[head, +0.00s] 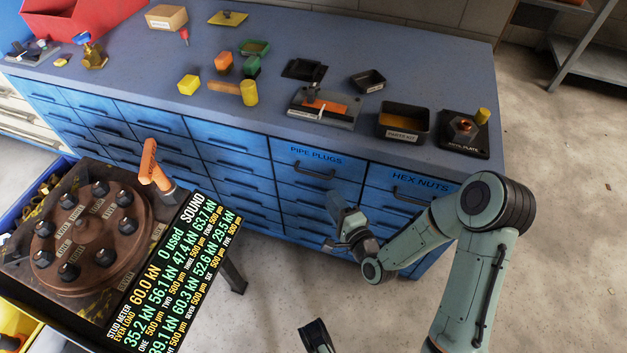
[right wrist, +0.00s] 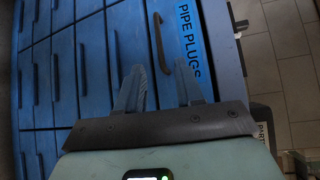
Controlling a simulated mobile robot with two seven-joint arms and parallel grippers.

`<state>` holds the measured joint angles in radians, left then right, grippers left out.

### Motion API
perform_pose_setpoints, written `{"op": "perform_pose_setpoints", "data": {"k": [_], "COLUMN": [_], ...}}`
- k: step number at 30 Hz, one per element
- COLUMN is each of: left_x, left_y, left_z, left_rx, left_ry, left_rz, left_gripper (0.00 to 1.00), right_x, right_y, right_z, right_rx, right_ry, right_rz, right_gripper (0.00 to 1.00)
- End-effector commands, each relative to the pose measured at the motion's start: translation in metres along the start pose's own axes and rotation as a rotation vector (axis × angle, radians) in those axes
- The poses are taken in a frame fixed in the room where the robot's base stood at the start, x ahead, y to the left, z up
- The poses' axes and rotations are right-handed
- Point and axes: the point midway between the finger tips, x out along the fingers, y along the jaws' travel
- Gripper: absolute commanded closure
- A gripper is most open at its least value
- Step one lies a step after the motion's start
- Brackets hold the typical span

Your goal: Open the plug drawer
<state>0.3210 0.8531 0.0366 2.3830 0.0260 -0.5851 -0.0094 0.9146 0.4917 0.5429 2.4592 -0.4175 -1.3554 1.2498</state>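The plug drawer (head: 318,160) is the blue drawer marked PIPE PLUGS in the top row of the bench front. It looks shut, and its dark bar handle (head: 316,173) is in plain view. In the right wrist view the same handle (right wrist: 158,42) lies ahead of the fingertips, in line with the gap between them. My right gripper (head: 338,202) is in front of the drawers, just below and right of that handle. Its two fingers are apart with nothing between them in the right wrist view (right wrist: 160,80).
The HEX NUTS drawer (head: 410,186) is to the right, and more blue drawers lie left and below. Small trays and parts stand on the bench top (head: 330,50). A round bolted fixture (head: 90,235) with a readout panel (head: 175,275) stands at lower left.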

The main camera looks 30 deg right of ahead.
Motion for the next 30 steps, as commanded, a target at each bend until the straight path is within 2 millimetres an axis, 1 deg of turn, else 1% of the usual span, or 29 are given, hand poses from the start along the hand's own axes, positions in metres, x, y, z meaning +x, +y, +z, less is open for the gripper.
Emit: {"op": "perform_pose_setpoints", "data": {"k": [1,3,7,12,15,21,28,29,30], "left_x": [0.005,0.009,0.018,0.027,0.030,0.032,0.032,0.032,0.032], "left_y": [-0.002,-0.003,-0.009,-0.021,-0.026,-0.029,-0.029,-0.029,-0.029], "left_z": [-0.004,-0.009,-0.010,0.006,0.012,0.018,0.018,0.018,0.018], "left_rx": [-0.001,-0.003,-0.008,-0.020,-0.025,-0.029,-0.029,-0.029,-0.029], "left_ry": [0.011,0.028,0.029,-0.022,-0.040,-0.058,-0.058,-0.058,-0.058], "left_rz": [-0.001,-0.003,-0.011,-0.033,-0.041,-0.048,-0.048,-0.048,-0.048], "left_gripper": [0.57,0.57,0.57,0.57,0.57,0.57,0.57,0.57,0.57], "right_x": [0.012,0.028,0.056,0.085,0.096,0.105,0.105,0.105,0.105], "right_y": [0.002,0.002,0.002,0.003,0.003,0.002,0.001,0.001,0.001], "right_z": [0.001,0.001,0.001,0.001,0.000,0.001,0.001,0.001,0.001], "right_rx": [-0.001,0.000,0.000,0.000,-0.001,0.000,0.000,-0.001,-0.001], "right_ry": [-0.003,-0.002,-0.002,-0.002,-0.001,-0.001,-0.001,-0.001,-0.001], "right_rz": [-0.003,-0.003,-0.002,0.000,0.001,0.003,0.003,0.003,0.003], "right_gripper": [0.64,0.64,0.64,0.64,0.64,0.64,0.64,0.73,0.86]}}
